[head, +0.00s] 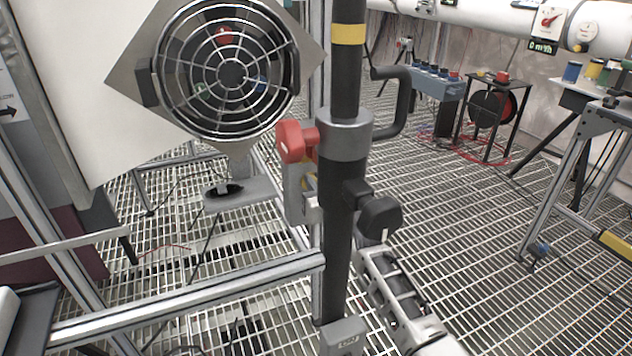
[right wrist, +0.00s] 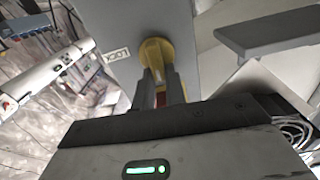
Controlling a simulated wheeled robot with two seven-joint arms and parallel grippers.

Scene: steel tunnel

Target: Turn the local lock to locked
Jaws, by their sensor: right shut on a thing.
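In the right wrist view the local lock shows as a round yellow disc (right wrist: 156,52) with a red part (right wrist: 160,98) on a grey box (right wrist: 185,35). A small label (right wrist: 115,54) sits beside the disc. My right gripper (right wrist: 161,82) is shut on the red part, one finger on either side. The fingers cover much of the lock, and I cannot read which way it is set. In the head view I cannot make out the fingertips clearly near the dark post. My left gripper is not in view.
The dark post (head: 345,60) with a yellow band stands in front in the head view, with a red knob (head: 291,142) and a black knob (head: 381,216) beside it. A caged fan (head: 231,74) is at upper left. Grating floor (head: 480,230) lies open to the right.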

